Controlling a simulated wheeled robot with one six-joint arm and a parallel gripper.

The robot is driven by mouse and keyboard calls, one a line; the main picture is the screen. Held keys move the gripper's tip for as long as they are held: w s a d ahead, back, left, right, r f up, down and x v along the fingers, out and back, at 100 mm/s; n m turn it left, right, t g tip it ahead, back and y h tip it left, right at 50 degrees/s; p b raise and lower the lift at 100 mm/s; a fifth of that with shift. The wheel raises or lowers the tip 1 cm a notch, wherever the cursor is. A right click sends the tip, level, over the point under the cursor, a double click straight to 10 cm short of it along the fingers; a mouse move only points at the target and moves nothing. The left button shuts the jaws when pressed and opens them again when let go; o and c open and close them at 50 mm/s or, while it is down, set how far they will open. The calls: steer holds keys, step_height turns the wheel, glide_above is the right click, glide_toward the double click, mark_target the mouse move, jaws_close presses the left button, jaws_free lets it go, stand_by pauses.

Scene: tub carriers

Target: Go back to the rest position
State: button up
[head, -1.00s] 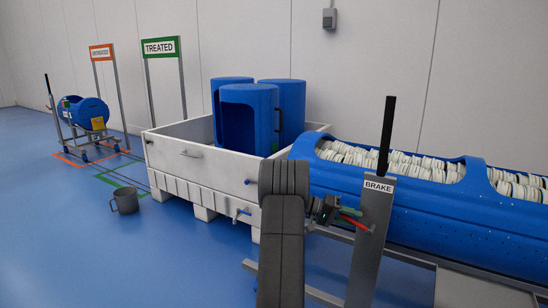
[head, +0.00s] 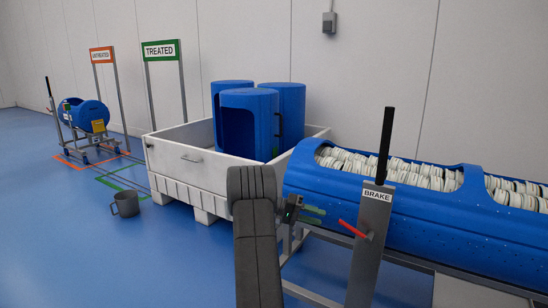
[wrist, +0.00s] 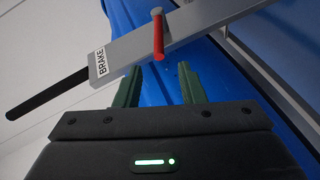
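My gripper (head: 316,215) is open and empty, with its two green fingers apart. In the head view it is left of the red brake handle (head: 353,230), with a gap between them. The handle sits on a grey post marked BRAKE (head: 371,240) with a black top. In the wrist view my gripper (wrist: 160,86) has both fingers visible. The red handle (wrist: 157,35) and the grey BRAKE post (wrist: 185,42) are beyond the fingertips, and nothing is between the fingers.
A long blue tub (head: 430,220) full of pale discs lies behind the post. A white crate (head: 200,172) holding blue tubs (head: 249,125) stands behind my arm. A grey bucket (head: 126,202) is on the floor.

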steer(key=b+x, duration=0.1)
steer(key=x, duration=0.3)
steer(key=b+x, duration=0.1)
steer(key=x, duration=0.3)
steer(key=b+x, duration=0.1)
steer(key=x, duration=0.3)
steer(key=shift+d+r, duration=0.1)
steer(key=shift+r, duration=0.2)
steer(key=shift+s+r+y, duration=0.1)
steer(key=shift+r+y, duration=0.1)
steer(key=shift+y, duration=0.4)
steer(key=shift+f+m, duration=0.1)
steer(key=shift+m, duration=0.2)
steer(key=shift+d, duration=0.1)
